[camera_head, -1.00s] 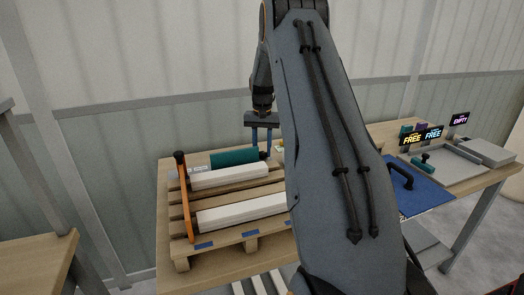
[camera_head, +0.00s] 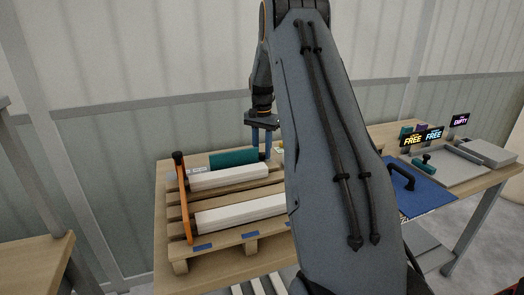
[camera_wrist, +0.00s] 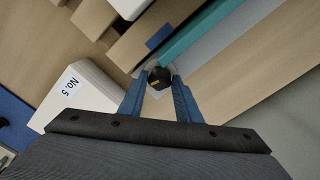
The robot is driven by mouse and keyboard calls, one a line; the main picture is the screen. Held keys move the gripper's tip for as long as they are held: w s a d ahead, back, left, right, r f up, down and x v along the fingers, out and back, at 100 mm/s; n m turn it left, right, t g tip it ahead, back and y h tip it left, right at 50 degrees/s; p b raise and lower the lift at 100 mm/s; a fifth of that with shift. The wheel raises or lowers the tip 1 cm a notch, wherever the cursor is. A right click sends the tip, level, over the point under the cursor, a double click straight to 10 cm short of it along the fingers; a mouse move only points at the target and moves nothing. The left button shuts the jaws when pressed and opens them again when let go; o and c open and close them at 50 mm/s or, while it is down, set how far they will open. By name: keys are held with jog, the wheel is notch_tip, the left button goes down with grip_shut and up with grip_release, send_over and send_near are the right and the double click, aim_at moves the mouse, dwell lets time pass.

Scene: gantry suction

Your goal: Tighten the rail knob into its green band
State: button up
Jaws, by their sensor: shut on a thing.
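In the wrist view, a small round black knob (camera_wrist: 159,78) with a yellow mark sits between the two blue fingertips of my gripper (camera_wrist: 160,84). My gripper is shut on the knob from both sides. A pale grey piece shows around the knob, close to a teal bar (camera_wrist: 196,32). I cannot make out a green band. In the head view, my gripper (camera_head: 262,150) points down at the right end of the teal bar (camera_head: 233,158), at the back of the pallet. The knob is hidden there.
A wooden pallet (camera_head: 224,242) carries white bars (camera_head: 228,177) and an orange upright (camera_head: 183,200) at its left end. My arm covers its right side. A blue board (camera_head: 425,196) with a black handle and small signs (camera_head: 412,139) stand farther right.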

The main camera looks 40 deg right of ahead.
aim_at(262, 153)
jog(key=o, duration=1.1)
jog(key=shift+c, duration=0.2)
jog(key=shift+r, duration=0.1)
jog(key=shift+r+b, duration=1.1)
jog(key=shift+r, duration=2.75)
